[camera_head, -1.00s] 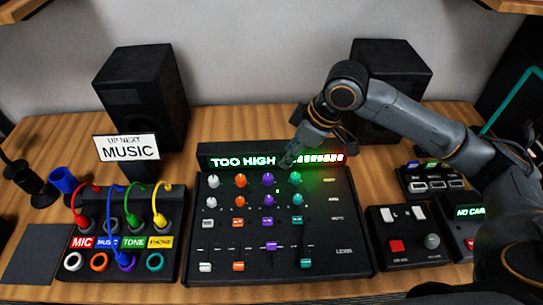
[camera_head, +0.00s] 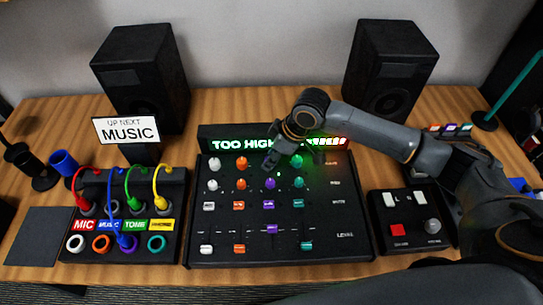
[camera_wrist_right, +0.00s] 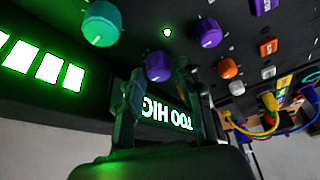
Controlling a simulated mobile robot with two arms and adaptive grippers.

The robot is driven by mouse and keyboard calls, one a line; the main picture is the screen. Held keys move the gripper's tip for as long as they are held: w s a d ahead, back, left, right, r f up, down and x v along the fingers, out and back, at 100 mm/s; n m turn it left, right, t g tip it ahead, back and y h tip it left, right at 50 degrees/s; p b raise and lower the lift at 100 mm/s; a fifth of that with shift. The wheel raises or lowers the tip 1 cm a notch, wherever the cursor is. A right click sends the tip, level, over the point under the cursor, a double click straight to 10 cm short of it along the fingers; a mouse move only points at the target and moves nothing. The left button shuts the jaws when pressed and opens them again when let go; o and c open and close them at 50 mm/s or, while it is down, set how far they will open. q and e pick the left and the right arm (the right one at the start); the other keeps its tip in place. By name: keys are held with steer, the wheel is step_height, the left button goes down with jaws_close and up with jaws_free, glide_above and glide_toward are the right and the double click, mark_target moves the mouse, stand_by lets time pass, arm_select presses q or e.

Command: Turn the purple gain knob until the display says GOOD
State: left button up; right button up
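The mixer (camera_head: 330,235) lies on the desk. Its display (camera_head: 240,144) reads TOO HIGH in green, beside a lit bar that turns red at its right end. The purple gain knob (camera_wrist_right: 158,67) is the purple knob nearest the display. In the right wrist view it sits between and just beyond the tips of my right gripper (camera_wrist_right: 168,86), which is open with a gap on both sides. In the head view my right gripper (camera_head: 270,163) covers that knob. Another purple knob (camera_head: 269,184) sits below it. My left gripper is not in view.
A teal knob (camera_head: 297,161) stands close to the right of my gripper, an orange knob (camera_head: 242,163) to the left. A patch box (camera_head: 180,200) with coloured cables is left of the mixer. A switch box (camera_head: 417,242) is right. Two speakers (camera_head: 145,78) (camera_head: 388,70) stand behind.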

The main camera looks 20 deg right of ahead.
steer(key=shift+w+f, duration=0.1)
steer(key=shift+f, duration=0.15)
jaws_close()
steer(key=shift+r+n+g+p, duration=0.3)
steer(key=shift+n+p, duration=0.5)
steer(key=shift+p, duration=0.25)
steer(key=shift+f+n+g+y+p, duration=0.15)
steer(key=shift+n+g+y+p, duration=0.2)
steer(key=shift+n, duration=0.45)
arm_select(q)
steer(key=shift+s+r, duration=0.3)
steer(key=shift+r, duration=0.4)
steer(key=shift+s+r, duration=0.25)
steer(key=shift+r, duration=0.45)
arm_select(e)
steer(key=shift+w+f+n, duration=0.1)
steer(key=shift+n, duration=0.7)
jaws_free()
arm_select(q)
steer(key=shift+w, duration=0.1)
